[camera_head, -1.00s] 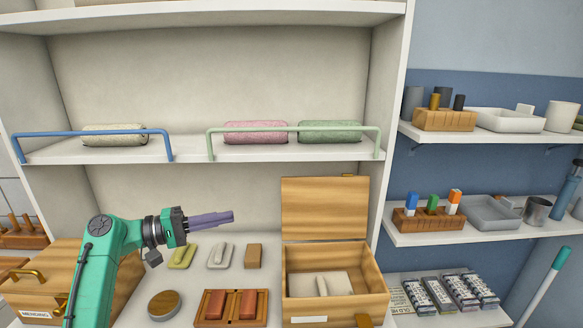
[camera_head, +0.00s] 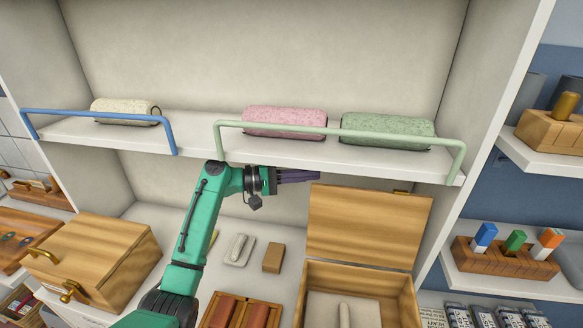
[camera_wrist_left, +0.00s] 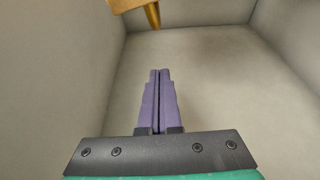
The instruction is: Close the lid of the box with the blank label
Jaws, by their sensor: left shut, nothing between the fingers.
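The wooden box (camera_head: 408,297) stands at the lower right of the bay, its front cut off by the frame, so no label shows on it now. Its lid (camera_head: 365,225) stands raised at the back, with a small brass clasp at its top edge. A pale object lies inside the box. My left gripper (camera_head: 318,175) has purple fingers, shut and empty, pointing right near the lid's upper left corner, below the shelf. In the left wrist view the shut fingers (camera_wrist_left: 160,72) point at the bay's inner wall, and a wooden piece with a brass tab, apparently the lid, shows at the top.
A closed wooden box (camera_head: 95,262) with brass handles stands at left. The shelf (camera_head: 195,142) with blue and green rails is just above my gripper. A grey-white block (camera_head: 238,249), a brown block (camera_head: 272,257) and a tray of red blocks (camera_head: 243,312) lie before the arm.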

